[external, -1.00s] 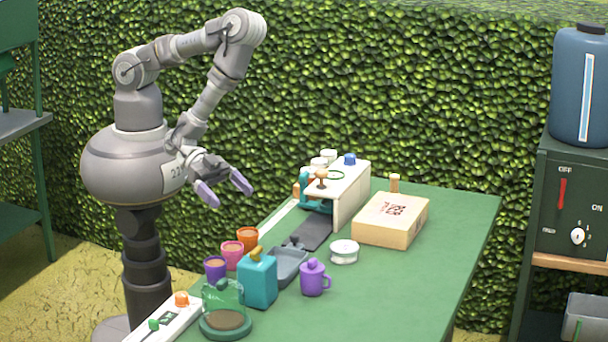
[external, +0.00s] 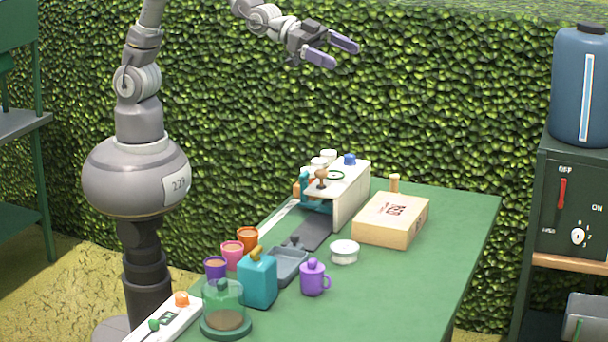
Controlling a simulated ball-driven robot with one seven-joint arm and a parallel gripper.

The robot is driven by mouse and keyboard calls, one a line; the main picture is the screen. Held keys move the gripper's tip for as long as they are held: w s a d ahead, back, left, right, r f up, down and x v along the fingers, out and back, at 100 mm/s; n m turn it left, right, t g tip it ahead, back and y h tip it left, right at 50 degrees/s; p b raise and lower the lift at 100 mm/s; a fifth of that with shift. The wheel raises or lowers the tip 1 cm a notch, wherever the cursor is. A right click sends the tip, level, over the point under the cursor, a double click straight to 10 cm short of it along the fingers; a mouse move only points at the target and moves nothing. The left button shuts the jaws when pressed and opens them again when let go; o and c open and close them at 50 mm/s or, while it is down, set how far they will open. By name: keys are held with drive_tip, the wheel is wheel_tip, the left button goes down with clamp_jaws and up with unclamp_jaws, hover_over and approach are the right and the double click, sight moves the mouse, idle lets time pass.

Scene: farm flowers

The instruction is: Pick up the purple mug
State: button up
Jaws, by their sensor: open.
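The purple mug (external: 313,279) stands upright on the green table, with a knobbed lid on top and its handle on the right side. My gripper (external: 341,54) is open and empty, with its two purple fingers spread. It is high up in the picture, well above the table and far from the mug. Nothing hides the mug in this view.
A teal canister (external: 258,281) and a grey tray (external: 287,266) stand left of the mug. A glass dome (external: 224,305) is at front left. The table right of the mug is clear.

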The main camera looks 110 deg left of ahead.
drive_tip(key=s+a+r+n+b, duration=0.1)
drive_tip(key=s+r, duration=0.3)
drive_tip(key=r, duration=0.4)
drive_tip(key=s+a+r+y+b, duration=0.1)
drive_tip(key=s+a+r, duration=0.1)
drive_tip(key=s+r, duration=0.3)
drive_tip(key=s+a+r+n+t+b, duration=0.1)
drive_tip(key=s+r, duration=0.4)
drive_tip(key=r, duration=0.6)
drive_tip(key=shift+s+a+n+y, duration=0.3)
drive_tip(key=shift+a+y, duration=0.1)
drive_tip(key=shift+a, duration=0.45)
drive_tip(key=shift+n, duration=0.4)
drive_tip(key=s+r, duration=0.1)
drive_tip(key=s, duration=0.1)
drive_tip(key=s+r, duration=0.2)
drive_tip(key=s+a+r, duration=0.1)
drive_tip(key=s, duration=0.1)
drive_tip(key=shift+a+r, duration=0.1)
drive_tip(key=shift+r, duration=0.2)
drive_tip(key=shift+c, duration=1.1)
drive_tip(key=shift+w+f, duration=0.1)
